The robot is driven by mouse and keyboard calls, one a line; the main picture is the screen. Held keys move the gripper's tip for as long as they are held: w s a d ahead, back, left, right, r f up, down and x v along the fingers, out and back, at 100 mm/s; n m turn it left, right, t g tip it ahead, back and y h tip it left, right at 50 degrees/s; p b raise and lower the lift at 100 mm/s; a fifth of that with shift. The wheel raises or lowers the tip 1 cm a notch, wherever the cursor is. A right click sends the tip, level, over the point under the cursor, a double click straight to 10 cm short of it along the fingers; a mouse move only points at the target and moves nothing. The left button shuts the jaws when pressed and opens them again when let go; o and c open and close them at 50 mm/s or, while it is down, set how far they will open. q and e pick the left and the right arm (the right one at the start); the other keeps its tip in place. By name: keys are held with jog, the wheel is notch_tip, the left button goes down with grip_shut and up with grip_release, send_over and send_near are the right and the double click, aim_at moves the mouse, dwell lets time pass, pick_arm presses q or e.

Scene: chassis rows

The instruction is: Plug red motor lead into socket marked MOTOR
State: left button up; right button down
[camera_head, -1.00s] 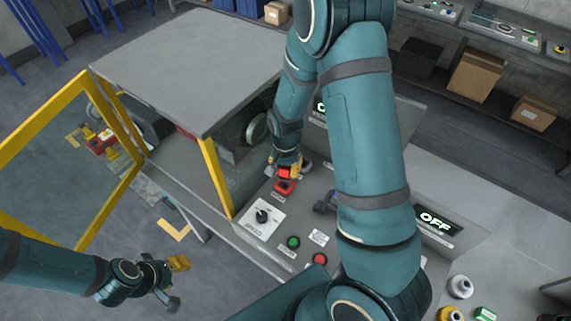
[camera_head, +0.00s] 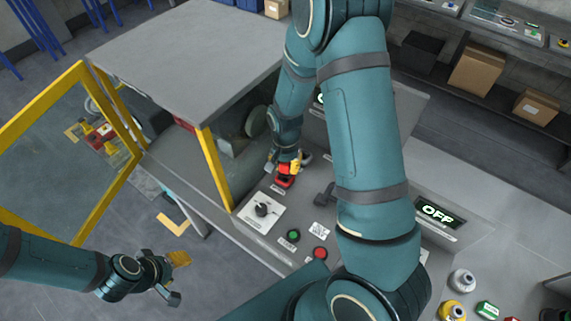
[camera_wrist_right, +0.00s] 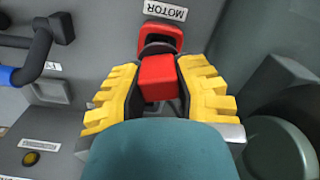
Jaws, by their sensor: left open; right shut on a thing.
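The red motor lead's plug (camera_wrist_right: 157,78) is between the yellow-padded fingers of my right gripper (camera_wrist_right: 162,92), which is shut on it. Just beyond it in the right wrist view is a red-framed socket (camera_wrist_right: 160,36) with a dark opening, beside a label reading MOTOR (camera_wrist_right: 165,11). The plug lines up closely with the socket; I cannot tell whether its tip is inside. In the head view my right gripper (camera_head: 290,166) is right over the red socket (camera_head: 284,182) on the grey panel. My left gripper (camera_head: 178,279) is open and empty, out over the floor.
The panel carries a black rotary knob (camera_head: 262,209), a green button (camera_head: 293,235) and a red button (camera_head: 320,253). A display reads OFF (camera_head: 436,213). A yellow-framed door (camera_head: 70,150) stands open at left.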

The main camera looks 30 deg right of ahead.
jog(key=shift+f+b, duration=1.05)
jog(key=shift+f, duration=0.3)
jog(key=c, duration=0.7)
grip_release()
jog(key=shift+c, duration=0.2)
jog(key=shift+r, duration=0.15)
notch_tip(320, 180, up, 12)
jog(key=shift+f, duration=0.1)
jog(key=shift+s+f, duration=0.1)
